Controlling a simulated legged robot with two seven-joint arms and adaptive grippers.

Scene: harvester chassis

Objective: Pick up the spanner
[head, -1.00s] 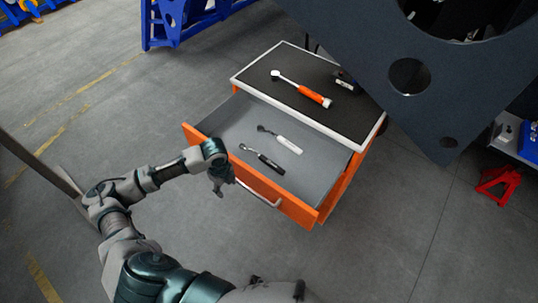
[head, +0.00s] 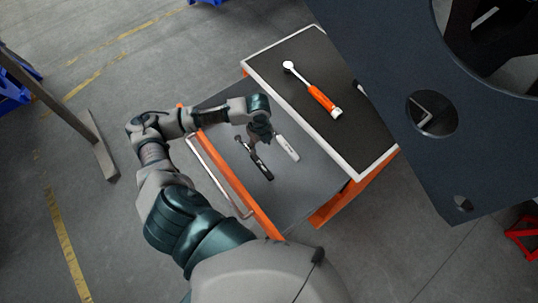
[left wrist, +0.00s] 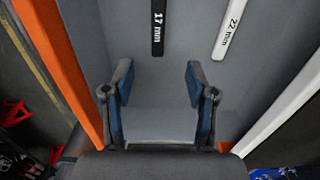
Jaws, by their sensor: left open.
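Two spanner-like tools lie in the open drawer: a black-handled one (head: 261,168) and a white-handled one (head: 287,148). In the left wrist view the black handle (left wrist: 158,30) reads "17 mm" and the white handle (left wrist: 230,28) reads "22 mm"; their heads are out of that frame. An orange-handled tool (head: 319,97) lies on the cabinet top. My left gripper (head: 256,138) is over the drawer, near both tools. In the left wrist view it (left wrist: 158,75) is open and empty, its fingers apart below the black handle's end. My right gripper is not in view.
The drawer (head: 308,190) has an orange front and grey floor, under the cabinet's black top (head: 300,60). A large dark chassis plate (head: 390,60) with round holes overhangs the right side and partly hides another tool on the top. A red stand (head: 524,240) is at the right.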

